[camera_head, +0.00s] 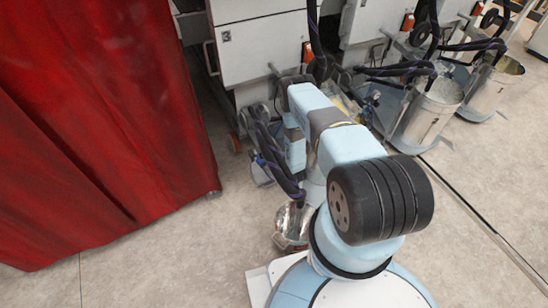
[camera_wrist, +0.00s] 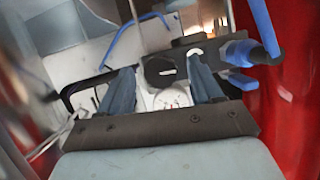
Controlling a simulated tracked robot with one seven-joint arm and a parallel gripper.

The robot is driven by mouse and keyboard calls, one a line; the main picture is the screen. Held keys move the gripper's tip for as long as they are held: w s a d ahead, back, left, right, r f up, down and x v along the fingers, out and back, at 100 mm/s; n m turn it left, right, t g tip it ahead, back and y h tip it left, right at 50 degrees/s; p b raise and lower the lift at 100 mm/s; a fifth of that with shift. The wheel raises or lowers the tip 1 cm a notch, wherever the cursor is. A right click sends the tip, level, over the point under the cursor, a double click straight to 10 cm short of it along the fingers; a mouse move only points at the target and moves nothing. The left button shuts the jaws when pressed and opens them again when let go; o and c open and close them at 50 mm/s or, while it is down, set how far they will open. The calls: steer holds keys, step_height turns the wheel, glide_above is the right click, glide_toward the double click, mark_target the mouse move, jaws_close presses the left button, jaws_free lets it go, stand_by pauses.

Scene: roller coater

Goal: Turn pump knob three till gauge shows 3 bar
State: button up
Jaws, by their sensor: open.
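In the wrist view, a round black knob (camera_wrist: 160,71) with a short white pointer mark sits on a dark panel. A pale round gauge face (camera_wrist: 172,98) shows just below the knob; its needle and numbers are too small and blurred to read. My gripper (camera_wrist: 160,66) is open, with one finger to the left and one to the right of the knob. I see a gap between each finger and the knob, but cannot tell how deep the fingers reach. No label shows whether this is knob three. In the head view my arm hides the gripper, knob and gauge.
A blue hose and fitting (camera_wrist: 245,52) stand close to the right finger. In the head view, a red curtain (camera_head: 95,120) hangs at left and a white machine cabinet (camera_head: 262,45) stands behind. Metal buckets (camera_head: 427,120) with dark hoses are at right.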

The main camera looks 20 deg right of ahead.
steer(key=shift+w+a+f, duration=0.15)
steer(key=shift+w, duration=0.3)
steer(key=c, duration=1.1)
